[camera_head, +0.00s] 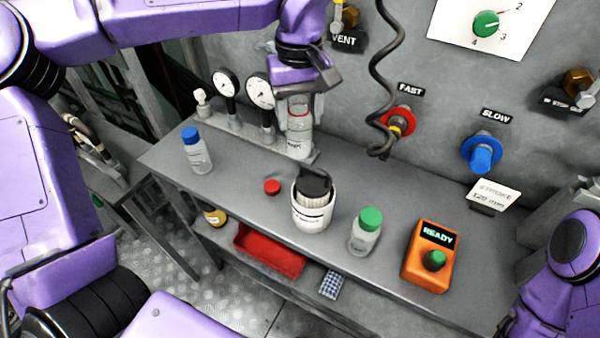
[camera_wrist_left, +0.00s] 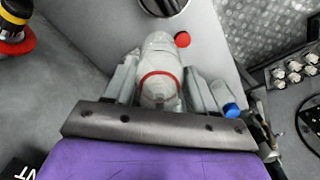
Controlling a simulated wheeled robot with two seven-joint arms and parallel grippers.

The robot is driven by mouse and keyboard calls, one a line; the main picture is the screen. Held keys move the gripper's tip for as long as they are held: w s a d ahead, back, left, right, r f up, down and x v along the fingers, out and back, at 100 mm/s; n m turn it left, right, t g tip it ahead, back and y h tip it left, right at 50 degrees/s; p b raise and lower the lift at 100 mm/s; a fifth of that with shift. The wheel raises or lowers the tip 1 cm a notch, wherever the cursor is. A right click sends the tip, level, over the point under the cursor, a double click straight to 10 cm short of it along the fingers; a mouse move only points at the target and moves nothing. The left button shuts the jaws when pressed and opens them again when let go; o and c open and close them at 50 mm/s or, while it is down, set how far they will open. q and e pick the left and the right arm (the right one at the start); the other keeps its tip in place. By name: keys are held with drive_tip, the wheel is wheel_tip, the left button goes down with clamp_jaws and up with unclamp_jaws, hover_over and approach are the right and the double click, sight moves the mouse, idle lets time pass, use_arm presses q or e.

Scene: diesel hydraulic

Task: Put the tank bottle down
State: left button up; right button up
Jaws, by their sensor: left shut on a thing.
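The tank bottle (camera_head: 299,140) is a clear bottle with a red ring at its neck and a label low on its front. My left gripper (camera_head: 300,98) is shut on it from above, near the back of the grey bench (camera_head: 255,205). In the left wrist view the bottle (camera_wrist_left: 160,72) sits upright between the two fingers (camera_wrist_left: 158,85). Whether its base touches the bench cannot be told. A loose red cap (camera_head: 272,187) lies on the bench in front of it. My right gripper is not visible; only part of my right arm shows at the lower right.
A blue-capped bottle (camera_head: 196,151) stands left, two gauges (camera_head: 260,92) behind it. A white cup with a dark item (camera_head: 312,205), a green-capped bottle (camera_head: 365,232) and an orange READY box (camera_head: 430,254) stand along the front. A coiled cable (camera_head: 381,80) hangs right of my gripper.

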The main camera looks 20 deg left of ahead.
use_arm(q)
wheel_tip(320, 180, down, 14)
drive_tip(key=shift+w+f+p, duration=0.1)
drive_tip(key=shift+p, duration=0.2)
drive_tip(key=o, duration=1.1)
